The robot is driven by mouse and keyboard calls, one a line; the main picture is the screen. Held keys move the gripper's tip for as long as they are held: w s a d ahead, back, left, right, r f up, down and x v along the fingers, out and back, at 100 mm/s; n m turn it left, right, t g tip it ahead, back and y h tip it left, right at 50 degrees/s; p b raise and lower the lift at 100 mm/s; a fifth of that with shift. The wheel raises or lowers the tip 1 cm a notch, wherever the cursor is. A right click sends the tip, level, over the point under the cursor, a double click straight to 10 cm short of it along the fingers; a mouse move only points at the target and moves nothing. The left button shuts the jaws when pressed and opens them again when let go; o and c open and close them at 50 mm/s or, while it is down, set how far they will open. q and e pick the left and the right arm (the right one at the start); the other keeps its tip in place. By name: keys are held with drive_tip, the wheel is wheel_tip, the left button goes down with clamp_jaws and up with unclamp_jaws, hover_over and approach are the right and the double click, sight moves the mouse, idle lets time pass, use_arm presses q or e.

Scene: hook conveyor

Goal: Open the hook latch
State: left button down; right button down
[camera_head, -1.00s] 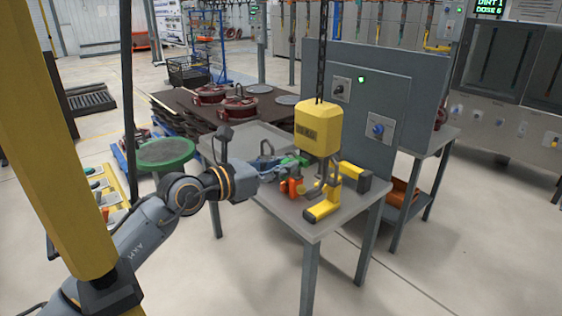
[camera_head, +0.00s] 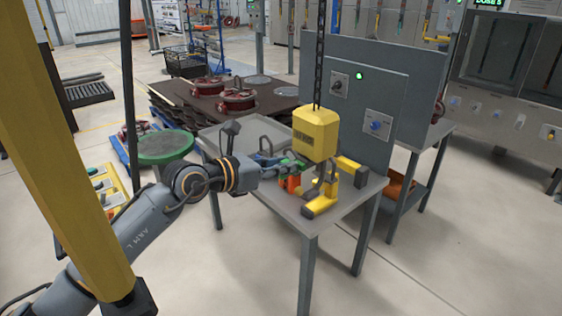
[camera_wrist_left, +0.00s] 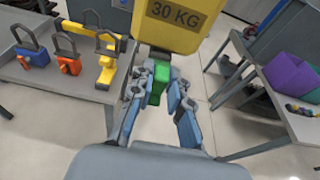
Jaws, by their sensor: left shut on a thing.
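The yellow hoist block (camera_head: 315,136) hangs on a dark chain above the grey table (camera_head: 320,222). The block, marked 30 KG, also fills the top of the left wrist view (camera_wrist_left: 182,22). My left gripper (camera_head: 277,167) is beside and left of the hook, shut on a green piece (camera_wrist_left: 156,88) between its fingers. I cannot tell whether this piece is separate from the hook. My right gripper is not in view.
Blue and orange padlocks (camera_wrist_left: 66,54) stand on the table, close to yellow pieces (camera_head: 321,207). A grey control panel (camera_head: 368,80) rises behind. A second table (camera_wrist_left: 290,120) stands at right in the wrist view.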

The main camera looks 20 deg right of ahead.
use_arm(q)
drive_tip(key=shift+r, duration=0.35)
drive_tip(key=shift+d+r+p, duration=0.1)
drive_tip(key=shift+r+p, duration=0.15)
drive_tip(key=shift+p, duration=0.25)
drive_tip(key=shift+w+d+r+y+p, duration=0.15)
drive_tip(key=shift+d+r+y+p, duration=0.3)
drive_tip(key=shift+p, duration=0.65)
drive_tip(key=shift+a+f+g, duration=0.15)
drive_tip(key=shift+g, duration=0.15)
drive_tip(key=c, duration=1.2)
unclamp_jaws()
drive_tip(key=shift+f, duration=0.15)
